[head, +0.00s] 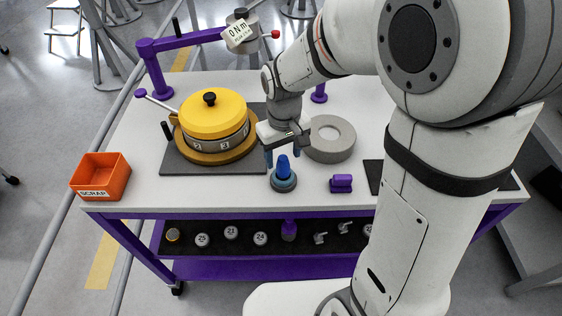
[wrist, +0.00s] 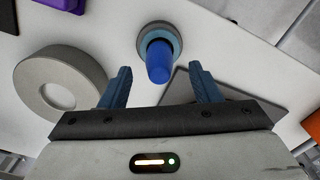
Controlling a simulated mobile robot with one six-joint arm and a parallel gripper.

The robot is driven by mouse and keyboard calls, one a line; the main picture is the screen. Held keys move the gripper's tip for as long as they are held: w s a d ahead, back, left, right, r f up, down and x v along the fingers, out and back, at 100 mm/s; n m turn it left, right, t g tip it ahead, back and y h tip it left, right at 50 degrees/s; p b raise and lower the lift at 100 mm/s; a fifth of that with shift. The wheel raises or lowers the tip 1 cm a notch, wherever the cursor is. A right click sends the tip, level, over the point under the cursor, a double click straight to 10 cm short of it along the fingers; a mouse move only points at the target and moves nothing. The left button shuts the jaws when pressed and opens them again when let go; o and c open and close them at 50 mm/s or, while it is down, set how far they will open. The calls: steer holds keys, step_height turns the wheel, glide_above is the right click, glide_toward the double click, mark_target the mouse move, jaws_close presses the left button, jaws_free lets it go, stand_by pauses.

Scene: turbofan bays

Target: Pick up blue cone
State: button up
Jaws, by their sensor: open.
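The blue cone (head: 283,166) stands upright in a round grey-blue base near the front edge of the white bench. In the wrist view the blue cone (wrist: 159,64) shows beyond the fingertips, near the middle of the gap. My gripper (head: 282,156) is open and empty, close to the cone and, in the head view, partly behind it. Its two blue fingers (wrist: 161,80) are spread apart in the wrist view. No contact with the cone shows.
A yellow-lidded round housing (head: 213,117) sits on a dark mat to the left. A grey ring (head: 329,140) lies right of the gripper. A small purple block (head: 341,184) and an orange scrap bin (head: 101,178) are near the front edge. A lower shelf (head: 262,240) holds several small parts.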

mark_target(283, 157)
steer(key=f, duration=0.4)
steer(key=shift+w, duration=0.2)
steer(key=shift+c, duration=0.4)
steer(key=c, duration=1)
